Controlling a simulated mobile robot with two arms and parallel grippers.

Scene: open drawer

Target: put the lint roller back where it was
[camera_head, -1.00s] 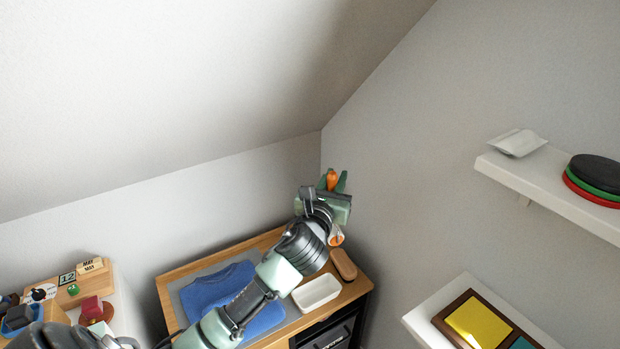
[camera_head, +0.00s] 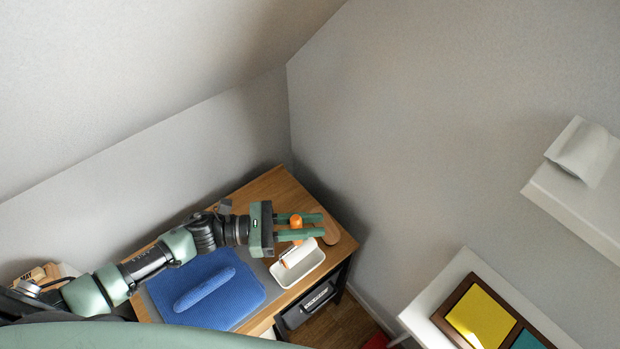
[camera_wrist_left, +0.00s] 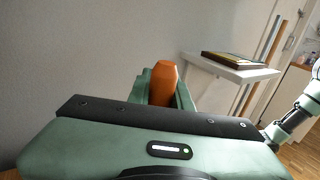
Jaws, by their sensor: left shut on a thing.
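The lint roller has an orange handle (camera_head: 296,221) and a white roller (camera_head: 297,252). My left gripper (camera_head: 301,228) is shut on the handle, and the roller part points down below the fingers. The orange handle also shows between the fingers in the left wrist view (camera_wrist_left: 162,84). The white tray (camera_head: 312,277) stands on the wooden table under the roller. The roller appears over or just within the tray's opening. I cannot tell whether it touches the bottom. My right gripper is not in view.
A brown wooden piece (camera_head: 328,229) lies on the table (camera_head: 272,188) just beyond the fingertips. A blue folded cloth (camera_head: 235,295) lies left of the tray. A dark drawer (camera_head: 309,305) is below the table's front edge. A white shelf (camera_head: 437,296) stands to the right.

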